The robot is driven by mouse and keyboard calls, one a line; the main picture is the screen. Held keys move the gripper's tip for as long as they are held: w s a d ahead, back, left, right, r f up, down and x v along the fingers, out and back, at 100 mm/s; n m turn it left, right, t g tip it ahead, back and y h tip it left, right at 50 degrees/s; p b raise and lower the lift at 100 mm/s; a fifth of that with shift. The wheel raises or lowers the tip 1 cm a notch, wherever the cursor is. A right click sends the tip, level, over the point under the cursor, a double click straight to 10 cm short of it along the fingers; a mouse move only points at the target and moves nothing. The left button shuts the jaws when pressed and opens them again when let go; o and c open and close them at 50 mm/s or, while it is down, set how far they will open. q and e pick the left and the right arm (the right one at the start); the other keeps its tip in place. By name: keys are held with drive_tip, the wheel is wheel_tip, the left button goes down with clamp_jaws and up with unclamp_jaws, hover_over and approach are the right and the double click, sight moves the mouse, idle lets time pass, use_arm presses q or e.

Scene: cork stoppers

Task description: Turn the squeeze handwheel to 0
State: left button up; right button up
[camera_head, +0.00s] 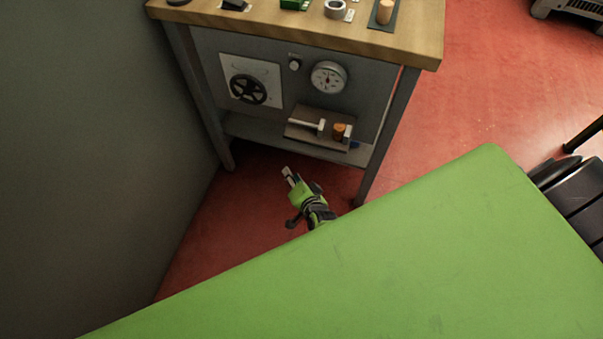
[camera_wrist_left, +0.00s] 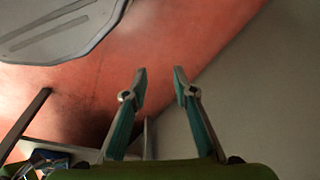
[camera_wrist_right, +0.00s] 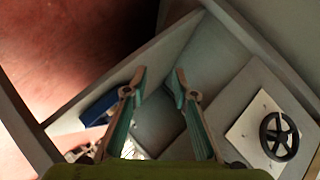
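The black spoked handwheel (camera_head: 248,89) sits on a white plate (camera_head: 270,73) on the grey front panel under the workbench. It also shows at the right of the right wrist view (camera_wrist_right: 280,136). A round white gauge (camera_head: 328,77) is to its right; its reading is too small to tell. Below the gauge, a brown cork (camera_head: 339,131) sits in a small press (camera_head: 307,124) on a bracket. My right gripper (camera_head: 288,172) is below and in front of the panel, open, empty and apart from the wheel. My left gripper (camera_wrist_left: 160,70) shows only in its wrist view, open and empty.
A small knob (camera_head: 294,65) is between wheel and gauge. The wooden bench top (camera_head: 270,24) carries several small items. Bench legs (camera_head: 388,137) flank the panel. A grey wall (camera_head: 80,130) stands at the left.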

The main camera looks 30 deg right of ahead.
use_arm(q)
drive_tip(key=shift+w+d+r, duration=0.25)
drive_tip(key=shift+w+r, duration=0.1)
drive_tip(key=shift+w, duration=0.15)
use_arm(e)
drive_tip(key=shift+s+d+f+n+g, duration=0.25)
drive_tip(key=shift+s+f+n+g, duration=0.15)
drive_tip(key=shift+s+f, duration=0.45)
drive_tip(key=shift+r, duration=0.2)
